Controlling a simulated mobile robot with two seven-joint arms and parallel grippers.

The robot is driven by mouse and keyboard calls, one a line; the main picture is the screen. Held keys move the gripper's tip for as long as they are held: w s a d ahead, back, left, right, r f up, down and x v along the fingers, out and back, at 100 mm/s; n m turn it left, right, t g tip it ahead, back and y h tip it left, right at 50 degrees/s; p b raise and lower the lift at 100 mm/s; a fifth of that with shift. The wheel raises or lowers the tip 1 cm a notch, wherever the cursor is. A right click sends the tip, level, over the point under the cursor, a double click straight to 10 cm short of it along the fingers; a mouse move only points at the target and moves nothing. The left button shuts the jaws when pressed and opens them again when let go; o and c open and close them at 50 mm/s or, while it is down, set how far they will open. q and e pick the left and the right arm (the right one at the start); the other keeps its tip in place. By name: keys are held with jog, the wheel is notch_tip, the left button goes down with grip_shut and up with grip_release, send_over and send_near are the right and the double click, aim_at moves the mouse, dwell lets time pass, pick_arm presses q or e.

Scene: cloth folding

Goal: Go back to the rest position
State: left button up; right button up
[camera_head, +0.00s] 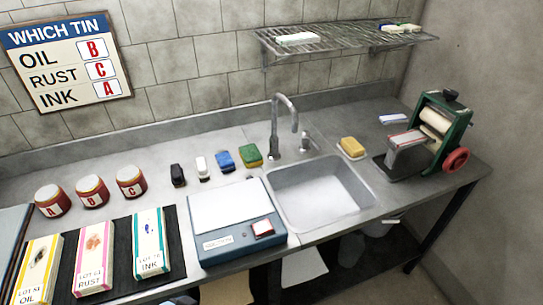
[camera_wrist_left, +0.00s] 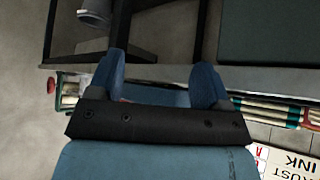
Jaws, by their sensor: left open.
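My left gripper (camera_wrist_left: 160,72) shows in the left wrist view. Its two blue fingers stand apart, and I see nothing held between them. A grey edge and striped, coloured items (camera_wrist_left: 275,110) lie behind the fingers. Neither gripper can be made out in the head view. Three folded cloths lie at the lower left of the head view: one marked OIL (camera_head: 37,270), one marked RUST (camera_head: 94,260) and one marked INK (camera_head: 150,245). Three red tins lettered A (camera_head: 52,202), B (camera_head: 92,192) and C (camera_head: 131,182) stand behind them.
A blue box with a white top (camera_head: 232,205) sits left of the sink (camera_head: 320,195) and faucet (camera_head: 285,120). Several small coloured blocks stand behind it. A green roller machine (camera_head: 440,125) stands at right. A wire shelf (camera_head: 345,37) and a sign (camera_head: 66,62) are on the wall.

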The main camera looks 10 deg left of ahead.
pick_arm(q)
jog(key=d+f+t+h+b, duration=0.1)
jog(key=d+f+t+b, duration=0.25)
jog(key=f, duration=0.65)
notch_tip(320, 180, up, 12)
jog(key=a+p, duration=0.1)
jog(key=p, duration=1.1)
jog(key=shift+w+r+p, duration=0.2)
jog(key=shift+w+p, duration=0.05)
jog(key=shift+p, duration=0.1)
